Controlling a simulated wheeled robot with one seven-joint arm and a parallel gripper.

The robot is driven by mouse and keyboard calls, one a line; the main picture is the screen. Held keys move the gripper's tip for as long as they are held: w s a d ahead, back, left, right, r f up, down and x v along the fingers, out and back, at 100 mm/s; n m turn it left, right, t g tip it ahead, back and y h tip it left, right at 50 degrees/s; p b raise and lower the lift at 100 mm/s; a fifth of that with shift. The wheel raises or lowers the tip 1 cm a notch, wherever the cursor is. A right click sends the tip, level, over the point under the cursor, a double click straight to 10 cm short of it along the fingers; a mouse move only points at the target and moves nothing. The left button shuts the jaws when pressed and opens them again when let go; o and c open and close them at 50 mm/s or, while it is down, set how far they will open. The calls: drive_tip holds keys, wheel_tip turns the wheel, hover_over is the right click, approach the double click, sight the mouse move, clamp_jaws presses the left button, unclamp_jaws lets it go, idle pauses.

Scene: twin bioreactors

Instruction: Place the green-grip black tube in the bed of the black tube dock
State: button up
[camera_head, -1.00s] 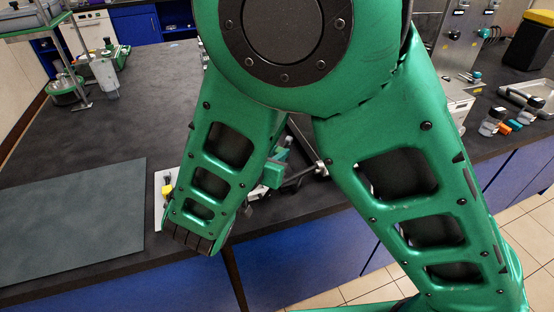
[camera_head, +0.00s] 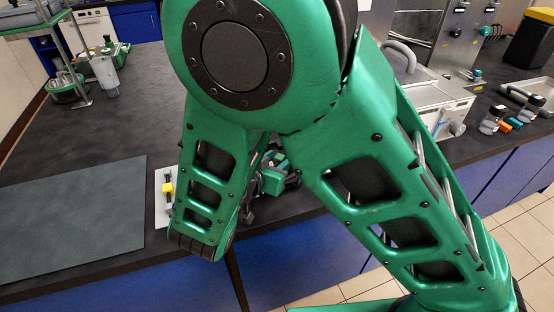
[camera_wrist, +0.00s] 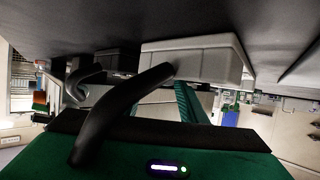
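A thick bent black tube (camera_wrist: 122,105) crosses the left half of the wrist view, close to the camera and in front of my gripper's green body. A green ribbed piece (camera_wrist: 188,102) shows beside its upper end; I cannot tell whether it is the tube's grip. My gripper's fingertips do not show clearly, so I cannot tell whether they are shut on the tube. In the head view my arm hides most of the wrist and gripper area; a green block and dark parts show behind the forearm. I cannot pick out the black tube dock for certain.
A white plate with a yellow piece (camera_head: 168,189) lies partly behind my forearm, beside a dark grey mat (camera_head: 72,218). A steel box (camera_head: 436,103), small bottles (camera_head: 491,121) and a metal tray stand at right.

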drive_tip(key=v, duration=1.2)
drive_tip(key=shift+r, duration=0.1)
drive_tip(key=shift+s, duration=0.1)
